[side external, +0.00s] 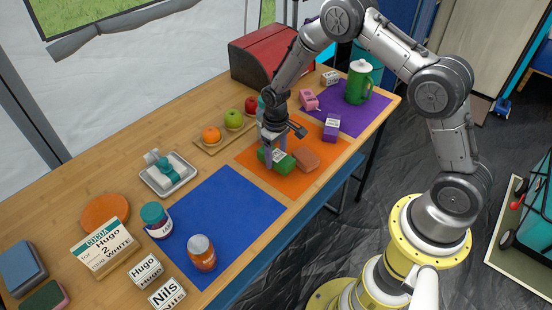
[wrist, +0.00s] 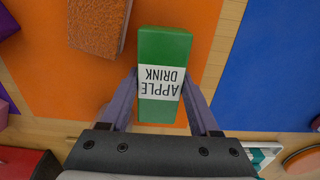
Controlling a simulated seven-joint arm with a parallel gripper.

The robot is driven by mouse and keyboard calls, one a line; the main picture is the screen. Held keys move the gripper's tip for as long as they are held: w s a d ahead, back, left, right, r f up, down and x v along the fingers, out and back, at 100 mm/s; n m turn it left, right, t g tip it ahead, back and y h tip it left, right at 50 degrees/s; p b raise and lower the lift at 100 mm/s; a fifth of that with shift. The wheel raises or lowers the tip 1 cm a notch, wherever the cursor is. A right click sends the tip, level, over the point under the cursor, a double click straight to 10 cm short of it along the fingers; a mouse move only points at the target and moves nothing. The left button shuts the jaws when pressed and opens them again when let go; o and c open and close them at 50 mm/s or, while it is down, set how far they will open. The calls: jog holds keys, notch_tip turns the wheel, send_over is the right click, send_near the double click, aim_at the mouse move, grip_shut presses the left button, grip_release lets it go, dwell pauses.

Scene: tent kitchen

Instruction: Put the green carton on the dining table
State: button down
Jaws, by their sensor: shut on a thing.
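The green carton (side external: 284,163), labelled "APPLE DRINK", lies on its side over the orange mat (side external: 328,150) on the wooden table (side external: 190,108). My gripper (side external: 272,153) is above the table, with its fingers on both sides of the carton. In the wrist view the green carton (wrist: 163,62) sits between the two purple fingers of my gripper (wrist: 162,95), which are shut on it. I cannot tell whether the carton touches the mat or is slightly lifted.
A brown block (side external: 307,159) lies close beside the carton. A fruit board (side external: 210,148) is behind. The blue mat (side external: 225,215) is mostly clear, with jars at its left.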

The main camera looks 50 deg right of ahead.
jog(key=shift+f, duration=0.7)
jog(key=shift+c, duration=0.6)
grip_release()
jog(key=shift+f, duration=0.15)
